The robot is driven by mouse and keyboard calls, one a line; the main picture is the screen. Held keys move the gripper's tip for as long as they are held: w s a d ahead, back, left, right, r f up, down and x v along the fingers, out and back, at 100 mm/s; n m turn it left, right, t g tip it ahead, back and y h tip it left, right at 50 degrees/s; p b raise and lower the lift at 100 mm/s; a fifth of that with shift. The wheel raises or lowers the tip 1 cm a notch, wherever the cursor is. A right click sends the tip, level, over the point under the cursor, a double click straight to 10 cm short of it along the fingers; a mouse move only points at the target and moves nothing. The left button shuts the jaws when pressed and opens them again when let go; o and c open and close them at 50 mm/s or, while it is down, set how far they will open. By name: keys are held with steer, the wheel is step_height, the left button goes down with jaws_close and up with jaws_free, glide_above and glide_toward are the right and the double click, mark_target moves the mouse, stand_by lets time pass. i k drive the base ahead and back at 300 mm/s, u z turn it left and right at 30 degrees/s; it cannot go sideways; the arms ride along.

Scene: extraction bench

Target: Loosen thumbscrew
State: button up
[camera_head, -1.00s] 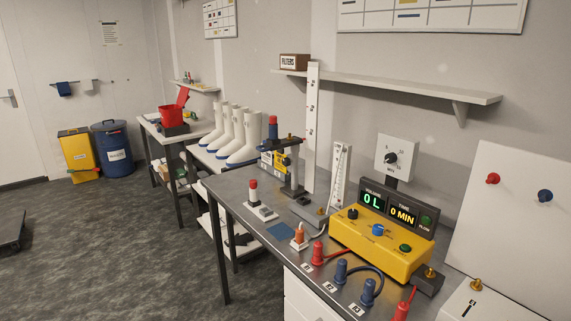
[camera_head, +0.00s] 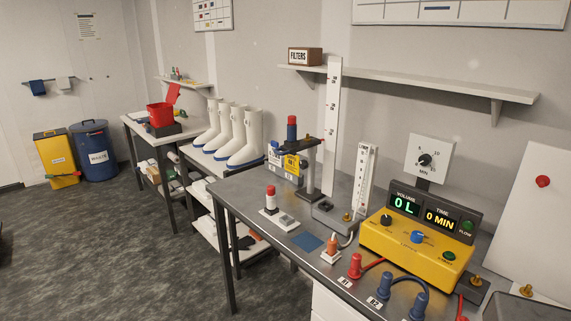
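Several brass-coloured screw knobs are in view. One (camera_head: 347,216) is on the grey base beside the tall white scale. Another (camera_head: 476,281) is on a dark block at the right end of the yellow control unit (camera_head: 400,243). A third (camera_head: 526,290) is at the lower right, cut close to the frame edge. A dark grey stand (camera_head: 312,170) holds a clamp with a red-and-blue cylinder (camera_head: 292,129); any screw on the clamp is too small to tell. I cannot tell which is the task's thumbscrew. My gripper is not in view.
The metal bench (camera_head: 240,190) also carries a red-topped bottle (camera_head: 270,199), a blue pad (camera_head: 308,242) and red and blue plugs (camera_head: 385,285) along its front edge. A wall shelf (camera_head: 420,82) hangs above. The floor (camera_head: 110,250) left of the bench is clear.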

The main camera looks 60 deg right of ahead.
mark_target(303, 164)
steer(key=u, duration=0.1)
steer(key=i, duration=1.7)
steer(key=z, duration=0.45)
steer(key=i, duration=0.75)
steer(key=z, duration=1.15)
steer(key=i, duration=0.95)
steer(key=z, duration=0.5)
